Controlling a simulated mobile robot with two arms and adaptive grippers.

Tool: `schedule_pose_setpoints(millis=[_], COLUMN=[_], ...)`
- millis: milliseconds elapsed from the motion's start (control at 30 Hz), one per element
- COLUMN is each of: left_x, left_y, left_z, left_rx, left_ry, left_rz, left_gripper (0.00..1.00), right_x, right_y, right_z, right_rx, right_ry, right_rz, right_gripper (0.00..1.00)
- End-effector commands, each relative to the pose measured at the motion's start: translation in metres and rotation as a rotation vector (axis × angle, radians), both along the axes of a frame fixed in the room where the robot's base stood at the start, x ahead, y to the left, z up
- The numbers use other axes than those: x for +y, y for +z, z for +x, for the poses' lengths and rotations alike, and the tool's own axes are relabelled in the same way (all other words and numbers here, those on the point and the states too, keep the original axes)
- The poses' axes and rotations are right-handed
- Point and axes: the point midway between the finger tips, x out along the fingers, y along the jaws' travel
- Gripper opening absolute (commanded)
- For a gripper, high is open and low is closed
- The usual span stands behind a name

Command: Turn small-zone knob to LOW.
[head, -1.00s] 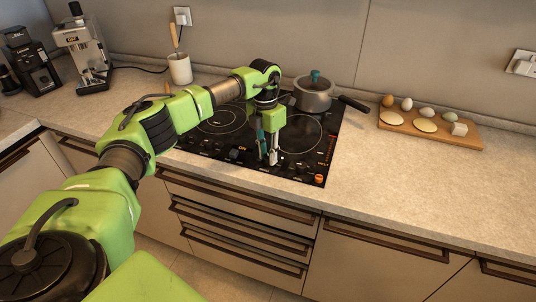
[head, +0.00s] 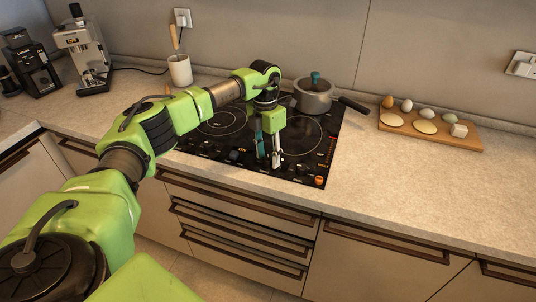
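The black cooktop (head: 222,143) is set in the counter, with ring-marked cooking zones and a row of small controls along its front edge. A dark knob (head: 234,155) sits by a blue "ON" label at the front. An orange-red knob (head: 319,181) sits at the front right corner beside red markings. My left gripper (head: 268,160) points down over the front controls, with a gap between its fingers; it looks open. Any knob right under the fingertips is too small or hidden to make out, and I cannot read which knob is the small-zone one. My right gripper is out of view.
A lidded grey pot (head: 313,98) stands at the cooktop's back right, its dark handle pointing right. A utensil crock (head: 180,70) and coffee machine (head: 84,60) stand left. The right counter is clear.

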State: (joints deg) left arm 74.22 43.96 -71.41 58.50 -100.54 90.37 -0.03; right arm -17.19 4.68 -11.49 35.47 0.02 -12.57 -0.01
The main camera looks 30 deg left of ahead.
Motion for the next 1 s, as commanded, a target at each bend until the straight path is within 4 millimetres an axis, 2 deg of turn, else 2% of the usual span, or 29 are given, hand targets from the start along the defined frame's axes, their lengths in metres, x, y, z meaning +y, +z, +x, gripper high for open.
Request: schedule_pose_setpoints(millis=[167, 400, 600, 767, 1000], left_x=[0.001, 0.003, 0.005, 0.006, 0.006], left_y=[0.018, 0.07, 0.104, 0.117, 0.12], left_z=[0.001, 0.002, 0.002, 0.002, 0.002], left_rx=[-0.004, -0.006, -0.004, -0.002, -0.001], left_ry=[0.0, 0.0, 0.0, 0.0, 0.0], left_rz=[-0.001, -0.001, -0.001, 0.0, 0.0], left_gripper=[0.39, 0.39, 0.39, 0.39, 0.39], right_x=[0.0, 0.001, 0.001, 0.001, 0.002], right_y=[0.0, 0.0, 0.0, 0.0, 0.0], right_z=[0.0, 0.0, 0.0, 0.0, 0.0], right_rx=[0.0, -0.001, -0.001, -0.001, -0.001], right_ry=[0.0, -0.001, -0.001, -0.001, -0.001], right_rz=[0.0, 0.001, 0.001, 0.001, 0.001], right_gripper=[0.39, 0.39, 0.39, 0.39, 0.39])
